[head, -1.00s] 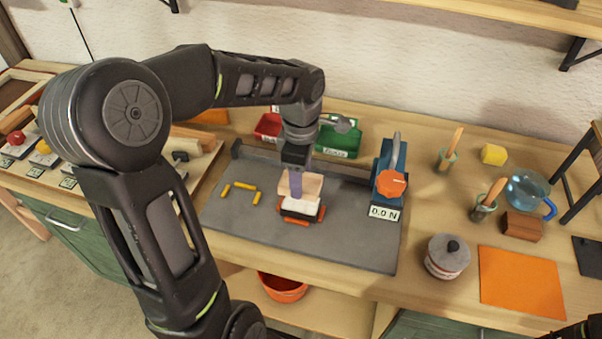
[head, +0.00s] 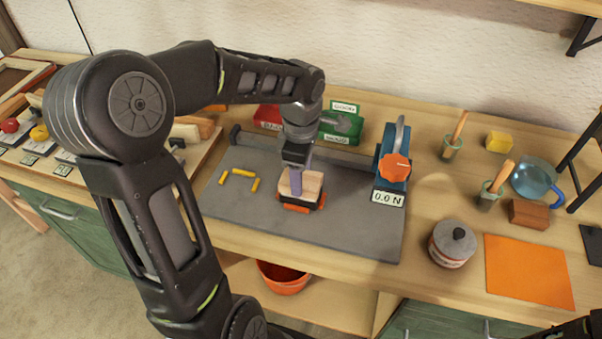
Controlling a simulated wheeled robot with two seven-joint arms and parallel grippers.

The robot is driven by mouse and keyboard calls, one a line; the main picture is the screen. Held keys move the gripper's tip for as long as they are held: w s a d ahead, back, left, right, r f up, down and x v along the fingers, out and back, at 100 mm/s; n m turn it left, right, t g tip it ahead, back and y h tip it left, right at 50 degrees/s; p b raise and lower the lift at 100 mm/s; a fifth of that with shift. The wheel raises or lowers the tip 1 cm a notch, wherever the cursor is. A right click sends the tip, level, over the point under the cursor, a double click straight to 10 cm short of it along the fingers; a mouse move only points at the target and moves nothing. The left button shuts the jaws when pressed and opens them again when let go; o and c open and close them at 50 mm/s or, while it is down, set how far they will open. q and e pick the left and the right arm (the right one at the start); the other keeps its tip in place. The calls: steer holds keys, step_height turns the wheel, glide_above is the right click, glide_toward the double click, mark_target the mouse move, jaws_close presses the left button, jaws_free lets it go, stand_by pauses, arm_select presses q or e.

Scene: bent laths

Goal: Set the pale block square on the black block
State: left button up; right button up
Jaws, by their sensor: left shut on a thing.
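The pale wooden block (head: 313,185) is in the jaws of my left gripper (head: 296,184), which comes down on it from above. The block sits over the black block (head: 318,206), of which only a thin dark edge shows under it. The two look roughly lined up, but I cannot tell whether they touch or whether a small gap is left. The far sides of both are hidden by the block and the gripper. My right gripper does not show.
Orange pieces (head: 296,208) lie around the black block on the grey mat (head: 345,235). Yellow pieces (head: 239,173) lie to the left. A blue device with an orange knob (head: 397,167) and a "0.0 N" display stands at right. Red and green bins stand behind.

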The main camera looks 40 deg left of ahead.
arm_select(q)
steer(key=shift+f+b, duration=0.6)
steer(key=shift+f, duration=0.05)
steer(key=o, duration=1.5)
step_height(320, 180, up, 8)
steer(key=shift+b, duration=0.35)
steer(key=shift+f, duration=0.1)
